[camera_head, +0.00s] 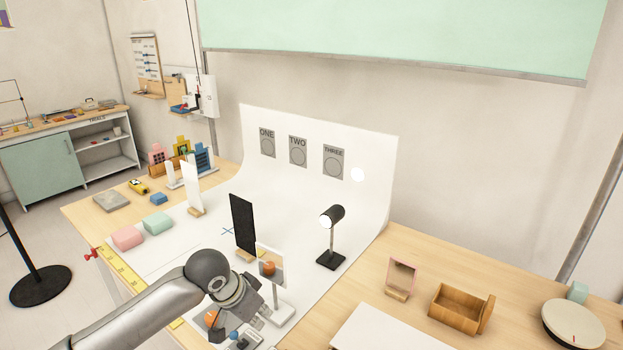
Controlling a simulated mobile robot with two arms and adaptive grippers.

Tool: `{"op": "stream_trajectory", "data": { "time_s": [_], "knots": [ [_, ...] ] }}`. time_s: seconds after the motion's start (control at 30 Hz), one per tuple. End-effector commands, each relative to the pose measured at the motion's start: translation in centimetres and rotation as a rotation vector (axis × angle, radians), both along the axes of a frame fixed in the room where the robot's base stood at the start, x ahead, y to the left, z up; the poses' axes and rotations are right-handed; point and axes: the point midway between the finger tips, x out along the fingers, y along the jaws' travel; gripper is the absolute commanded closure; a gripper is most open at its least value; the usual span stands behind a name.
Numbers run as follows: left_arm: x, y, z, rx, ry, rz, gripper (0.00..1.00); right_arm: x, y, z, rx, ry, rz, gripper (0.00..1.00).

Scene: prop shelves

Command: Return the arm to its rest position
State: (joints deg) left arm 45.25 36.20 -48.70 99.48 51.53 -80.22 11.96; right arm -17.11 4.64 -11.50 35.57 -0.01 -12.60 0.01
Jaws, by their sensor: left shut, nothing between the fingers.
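My left arm comes in from the lower left and reaches over the front of the table. My left gripper (250,328) is at the bottom of the head view, low over the front edge of the white sweep. Its fingers are shut with nothing between them. An orange round thing (212,319) shows beside the wrist, partly hidden by it. A small mirror on a white stand (271,266) stands just behind the gripper and shows an orange patch. My right gripper is not in view.
A black panel (243,226) and a black lamp (332,236) stand behind the gripper. Pink (127,237) and green (157,223) blocks lie to the left. A wooden box (461,308) and a small framed mirror (401,279) stand to the right. Bare wood shows between them.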

Motion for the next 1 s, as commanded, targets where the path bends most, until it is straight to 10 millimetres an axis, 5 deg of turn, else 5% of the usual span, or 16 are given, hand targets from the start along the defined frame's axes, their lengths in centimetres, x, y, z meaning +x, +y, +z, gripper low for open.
{"op": "stream_trajectory", "data": {
  "time_s": [0.23,0.47,0.67,1.0],
  "knots": [
    [-6.1,-4.4,-4.2,-0.05,0.006,-0.062,1.0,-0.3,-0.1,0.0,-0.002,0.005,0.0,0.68],
    [-12.0,-6.1,-6.6,-0.098,-0.006,-0.03,1.0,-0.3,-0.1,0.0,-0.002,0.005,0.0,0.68],
    [-17.2,-4.7,-8.1,-0.105,0.002,0.073,1.0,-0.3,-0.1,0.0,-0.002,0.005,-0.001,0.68],
    [-25.3,1.2,-9.6,-0.018,0.052,0.297,1.0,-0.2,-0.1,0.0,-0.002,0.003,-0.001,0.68]
  ]
}}
